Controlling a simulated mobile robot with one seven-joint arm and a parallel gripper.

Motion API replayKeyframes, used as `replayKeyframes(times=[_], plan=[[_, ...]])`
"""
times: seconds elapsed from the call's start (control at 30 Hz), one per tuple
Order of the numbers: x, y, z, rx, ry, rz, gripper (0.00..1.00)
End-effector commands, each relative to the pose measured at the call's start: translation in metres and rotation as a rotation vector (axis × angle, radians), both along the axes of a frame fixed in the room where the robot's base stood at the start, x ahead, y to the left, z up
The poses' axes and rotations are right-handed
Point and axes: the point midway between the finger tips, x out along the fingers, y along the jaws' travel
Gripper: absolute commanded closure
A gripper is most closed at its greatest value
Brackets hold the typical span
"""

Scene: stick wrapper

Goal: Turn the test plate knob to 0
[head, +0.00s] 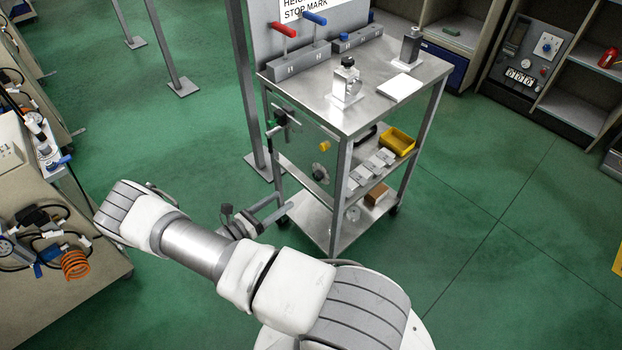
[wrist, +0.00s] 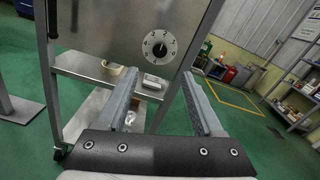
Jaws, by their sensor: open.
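The test plate (wrist: 110,30) is a shiny metal panel on the side of a cart; in the head view it (head: 300,140) reflects the green floor. Its knob (wrist: 159,47) is dark, in the middle of a round dial with small numerals around it. The knob also shows small in the head view (head: 320,172). Which numeral it points at is too small to tell surely. My gripper (wrist: 158,78) is open and empty, its two fingers pointing toward the plate, below the dial in the picture and apart from it. In the head view my gripper (head: 268,207) is left of the cart's lower part.
The cart top (head: 375,118) carries fixtures and levered blocks. A yellow bin (head: 398,141) sits on its middle shelf. A cart leg (wrist: 47,80) stands left in the wrist view. A bench with hoses (head: 60,225) is at left. The floor right of the cart is clear.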

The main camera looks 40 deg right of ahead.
Motion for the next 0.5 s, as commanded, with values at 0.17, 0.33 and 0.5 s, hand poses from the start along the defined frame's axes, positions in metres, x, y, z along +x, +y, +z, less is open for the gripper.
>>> replayKeyframes(times=[0.17, 0.33, 0.5], plan=[[0.002, -0.042, -0.001, 0.000, 0.001, -0.005, 0.31], [0.004, -0.079, -0.001, 0.000, 0.001, -0.005, 0.31], [0.007, -0.109, -0.001, 0.000, 0.001, -0.003, 0.31]])
